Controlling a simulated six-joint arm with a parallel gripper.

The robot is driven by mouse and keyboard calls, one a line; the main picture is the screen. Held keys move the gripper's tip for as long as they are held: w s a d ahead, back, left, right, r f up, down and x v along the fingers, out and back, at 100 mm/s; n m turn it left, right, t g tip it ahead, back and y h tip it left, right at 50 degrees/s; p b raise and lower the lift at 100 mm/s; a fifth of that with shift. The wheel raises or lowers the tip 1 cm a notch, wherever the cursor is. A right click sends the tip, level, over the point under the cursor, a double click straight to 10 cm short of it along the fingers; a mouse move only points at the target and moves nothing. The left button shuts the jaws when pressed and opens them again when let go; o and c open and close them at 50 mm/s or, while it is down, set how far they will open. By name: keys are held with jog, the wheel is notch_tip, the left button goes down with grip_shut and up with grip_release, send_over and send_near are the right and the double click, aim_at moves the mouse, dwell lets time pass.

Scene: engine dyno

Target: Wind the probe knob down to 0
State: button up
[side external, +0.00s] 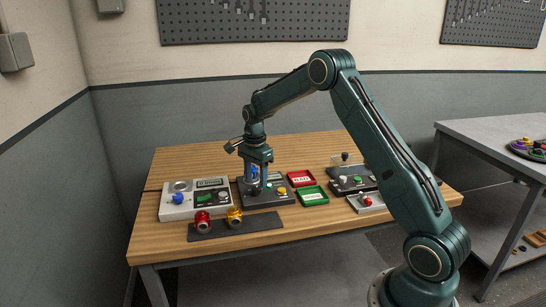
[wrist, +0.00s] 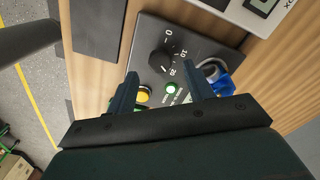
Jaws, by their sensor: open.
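The probe knob (wrist: 161,64) is a round black dial on a dark control panel (wrist: 190,38) in the wrist view. Printed numbers 0, 10 and 20 run around its far and right side. A small pale mark shows on the knob, but I cannot read its setting surely. My gripper (wrist: 163,88) is open, its two fingers apart on the near side of the knob, with nothing seen between them but panel. In the side external view my gripper (side external: 255,188) hangs down over the dark panel (side external: 268,200) and hides the knob.
A light grey box (side external: 175,210) stands left, red (side external: 301,178) and green (side external: 312,196) trays right, and a dark mat (side external: 240,231) in front.

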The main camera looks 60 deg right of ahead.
aim_at(256, 188)
jog(key=shift+f, duration=1.65)
jog(key=c, duration=1)
